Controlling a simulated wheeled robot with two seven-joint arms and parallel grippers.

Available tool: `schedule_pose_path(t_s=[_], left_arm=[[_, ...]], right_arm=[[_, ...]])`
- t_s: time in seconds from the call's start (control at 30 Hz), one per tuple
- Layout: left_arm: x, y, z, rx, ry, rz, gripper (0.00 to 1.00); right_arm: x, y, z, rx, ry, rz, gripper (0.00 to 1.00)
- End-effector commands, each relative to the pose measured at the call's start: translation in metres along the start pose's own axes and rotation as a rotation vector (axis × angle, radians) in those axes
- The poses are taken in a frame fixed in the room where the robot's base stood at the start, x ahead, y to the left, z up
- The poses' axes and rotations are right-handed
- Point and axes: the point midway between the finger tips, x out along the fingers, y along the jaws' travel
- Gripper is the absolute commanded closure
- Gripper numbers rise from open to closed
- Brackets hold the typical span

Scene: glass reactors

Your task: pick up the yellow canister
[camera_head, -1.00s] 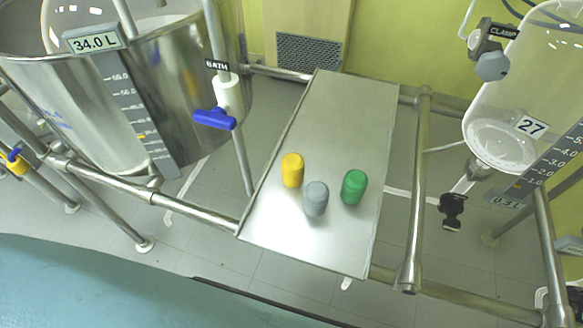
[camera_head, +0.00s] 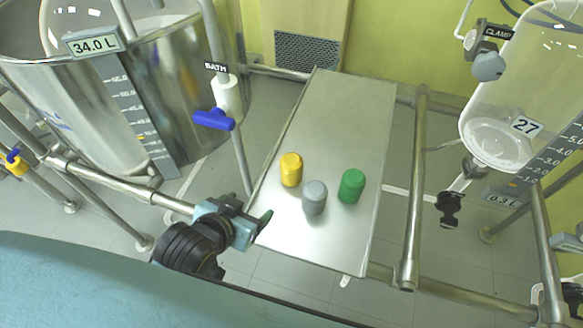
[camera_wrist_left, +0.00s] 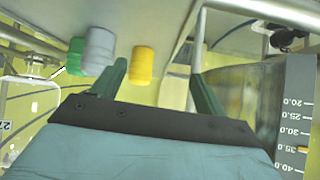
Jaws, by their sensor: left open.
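The yellow canister (camera_head: 291,169) stands upright on a metal shelf (camera_head: 330,120), left of a grey canister (camera_head: 314,197) and a green canister (camera_head: 351,185). My left gripper (camera_head: 256,212) is at the shelf's near left edge, open and empty, apart from the yellow canister and nearer to me. In the left wrist view the yellow canister (camera_wrist_left: 143,62) shows beyond and between the two green fingers (camera_wrist_left: 160,85), closer to the left finger. The grey canister (camera_wrist_left: 99,50) and the green canister (camera_wrist_left: 74,56) are left of it there. My right gripper is not in view.
A large vessel (camera_head: 160,90) labelled 34.0 L stands at the left, with a blue-handled valve (camera_head: 214,119) beside it. A smaller glass vessel (camera_head: 500,140) is at the right. Metal rails (camera_head: 418,200) flank the shelf. The far part of the shelf is bare.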

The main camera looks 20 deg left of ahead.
Motion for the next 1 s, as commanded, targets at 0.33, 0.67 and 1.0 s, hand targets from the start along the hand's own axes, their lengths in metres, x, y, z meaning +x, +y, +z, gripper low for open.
schedule_pose_path(t_s=[0.33,0.67,1.0], left_arm=[[0.011,0.021,-0.043,0.003,0.292,0.05,0.26],[0.062,0.026,-0.061,0.002,0.308,0.054,0.26],[0.092,0.027,-0.07,0.001,0.305,0.054,0.26]], right_arm=[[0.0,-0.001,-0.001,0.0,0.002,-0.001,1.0],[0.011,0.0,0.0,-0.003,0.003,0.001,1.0],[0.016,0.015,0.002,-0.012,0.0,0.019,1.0]])
